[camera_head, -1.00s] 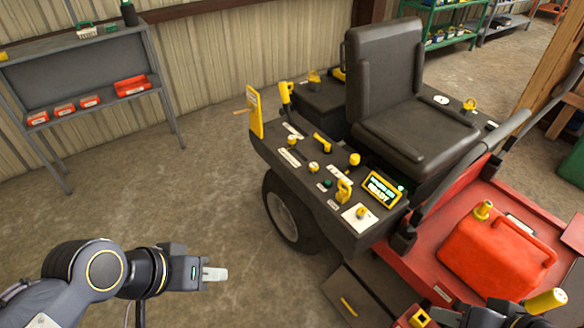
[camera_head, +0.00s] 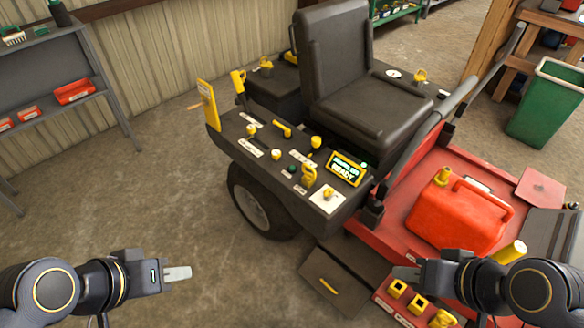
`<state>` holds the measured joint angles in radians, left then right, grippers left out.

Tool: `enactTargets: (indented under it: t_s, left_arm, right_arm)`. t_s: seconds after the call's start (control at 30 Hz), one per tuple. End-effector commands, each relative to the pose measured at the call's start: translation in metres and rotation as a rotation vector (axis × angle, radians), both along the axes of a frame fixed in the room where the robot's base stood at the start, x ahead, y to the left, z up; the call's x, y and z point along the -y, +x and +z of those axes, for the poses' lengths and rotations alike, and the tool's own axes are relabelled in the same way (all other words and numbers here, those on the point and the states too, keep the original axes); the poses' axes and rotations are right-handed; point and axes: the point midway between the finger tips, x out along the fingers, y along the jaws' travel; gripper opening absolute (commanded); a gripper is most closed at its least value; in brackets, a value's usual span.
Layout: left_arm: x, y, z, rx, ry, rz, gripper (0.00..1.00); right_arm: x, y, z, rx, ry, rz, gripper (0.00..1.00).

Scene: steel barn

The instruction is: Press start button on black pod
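The black pod (camera_head: 268,171) is the dark control console on the near side of a seated red machine. Its top carries levers, yellow knobs, a small green button (camera_head: 292,169) and a yellow-framed display (camera_head: 346,168) that reads READY. I cannot read which control is labelled start. My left gripper (camera_head: 178,273) is over bare floor, lower left of the pod and apart from it. My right gripper (camera_head: 405,273) is below and right of the pod, in front of the red deck. Each gripper shows edge-on, so its opening cannot be judged. I see nothing held.
The black seat (camera_head: 355,85) rises behind the pod. A red fuel can (camera_head: 460,215) stands on the red deck at right. A grey shelf (camera_head: 50,75) is at left, a green bin (camera_head: 548,105) at right. The concrete floor between shelf and machine is clear.

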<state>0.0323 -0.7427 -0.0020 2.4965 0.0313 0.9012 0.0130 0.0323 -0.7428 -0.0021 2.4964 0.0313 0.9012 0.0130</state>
Motion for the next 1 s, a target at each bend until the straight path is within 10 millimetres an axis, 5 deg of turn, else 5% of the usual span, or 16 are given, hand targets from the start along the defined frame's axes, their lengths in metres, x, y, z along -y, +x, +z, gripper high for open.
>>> enactTargets:
  t_s: [0.27,1.0]
  left_arm:
    - [0.0000,0.0000,0.0000,0.000,0.000,0.000,0.33]
    - [0.0000,0.0000,0.0000,0.000,0.000,0.000,0.33]
  right_arm:
    - [0.0000,0.0000,0.0000,0.000,0.000,0.000,0.00]
    - [0.0000,0.0000,0.0000,0.000,0.000,0.000,0.00]
